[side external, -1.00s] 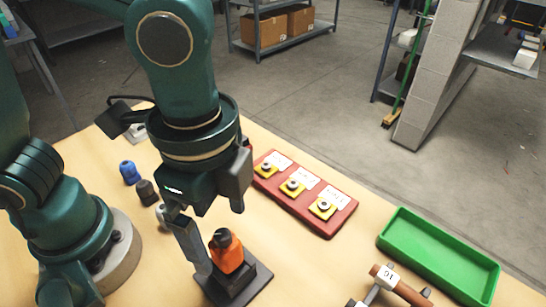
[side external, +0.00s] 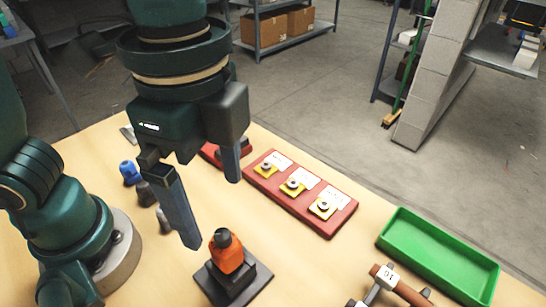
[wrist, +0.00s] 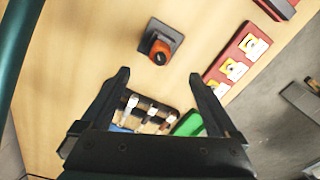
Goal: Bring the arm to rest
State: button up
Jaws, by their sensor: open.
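My gripper (side external: 208,210) is open and empty in the side external view, raised above the table to the upper left of an orange device with a dark top (side external: 226,250). The device stands upright on a dark square base plate (side external: 258,282). In the wrist view my gripper's two fingers (wrist: 158,78) are spread wide with nothing between them at the tips. The orange device (wrist: 160,54) shows beyond the fingers there, apart from them.
A red board (side external: 325,220) with several yellow-based fittings and white labels lies behind the device. A green tray (side external: 440,255) and a hammer (side external: 402,288) are at the right. Blue (side external: 129,171) and dark small parts stand near my base. Open table lies between.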

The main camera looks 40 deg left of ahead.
jog(key=shift+r, duration=0.5)
jog(key=w+a+f+n+t, duration=0.1)
jog(key=a+f+n+t, duration=0.2)
jog(key=a+n, duration=1)
jog(key=a+t, duration=0.1)
jog(key=t, duration=0.1)
jog(key=shift+w+a+t, duration=0.25)
jog(key=shift+w+t, duration=0.05)
jog(key=shift+w, duration=0.1)
